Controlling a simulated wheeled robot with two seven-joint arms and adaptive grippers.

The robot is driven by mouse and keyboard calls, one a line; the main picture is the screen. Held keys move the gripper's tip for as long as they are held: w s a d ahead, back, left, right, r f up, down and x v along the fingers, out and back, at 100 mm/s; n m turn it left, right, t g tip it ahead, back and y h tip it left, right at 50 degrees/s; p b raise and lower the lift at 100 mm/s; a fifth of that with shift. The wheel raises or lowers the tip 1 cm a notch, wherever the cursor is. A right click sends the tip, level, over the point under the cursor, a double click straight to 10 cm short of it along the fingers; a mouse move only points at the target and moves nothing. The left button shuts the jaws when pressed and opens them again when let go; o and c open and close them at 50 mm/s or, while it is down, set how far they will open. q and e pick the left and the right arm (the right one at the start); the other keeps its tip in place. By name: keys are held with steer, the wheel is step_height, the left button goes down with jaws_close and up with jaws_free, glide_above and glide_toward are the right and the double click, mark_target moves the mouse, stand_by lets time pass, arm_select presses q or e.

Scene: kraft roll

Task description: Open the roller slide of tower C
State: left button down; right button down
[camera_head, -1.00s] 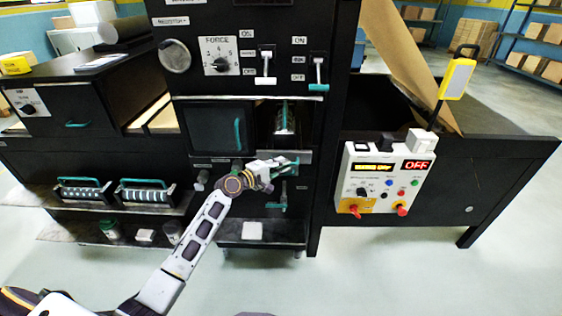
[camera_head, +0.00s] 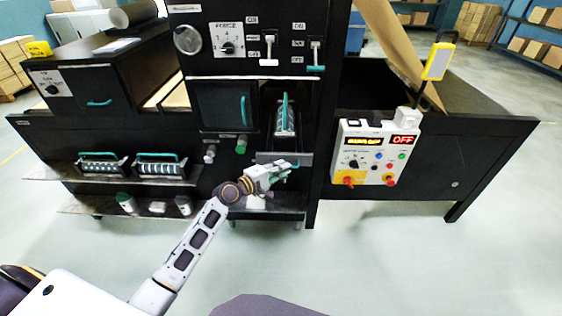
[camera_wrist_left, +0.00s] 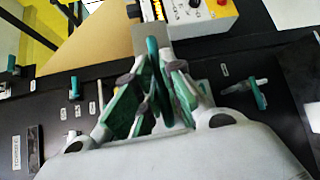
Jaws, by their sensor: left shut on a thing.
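The black tower (camera_head: 262,82) with the force dial stands in the middle of the head view. Its roller slide, with a grey front (camera_head: 303,158), sticks out of the opening below the switches. A ribbed roller unit with an upright teal handle (camera_head: 285,112) sits in it. My left gripper (camera_head: 288,167) is at the slide's front. In the left wrist view, its green-padded fingers (camera_wrist_left: 155,100) are shut around the slide's teal handle (camera_wrist_left: 153,55); the fingers hide part of it. My right gripper is in neither view.
A control box (camera_head: 376,154) reading OFF hangs to the right. A window with a teal handle (camera_head: 222,106) is left of the slide. The floor (camera_head: 400,260) in front is clear.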

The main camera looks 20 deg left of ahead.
arm_select(q)
steer(key=shift+s+d+p, duration=0.2)
steer(key=shift+s+d, duration=0.05)
steer(key=shift+s, duration=0.5)
steer(key=shift+s+d+p, duration=0.2)
steer(key=shift+s, duration=0.55)
steer(key=shift+s+d+p, duration=0.2)
steer(key=shift+s+d, duration=0.05)
steer(key=shift+s, duration=0.5)
steer(key=shift+f, duration=0.1)
steer(key=c, duration=1.5)
jaws_free()
steer(key=shift+v, duration=6)
steer(key=shift+m, duration=0.4)
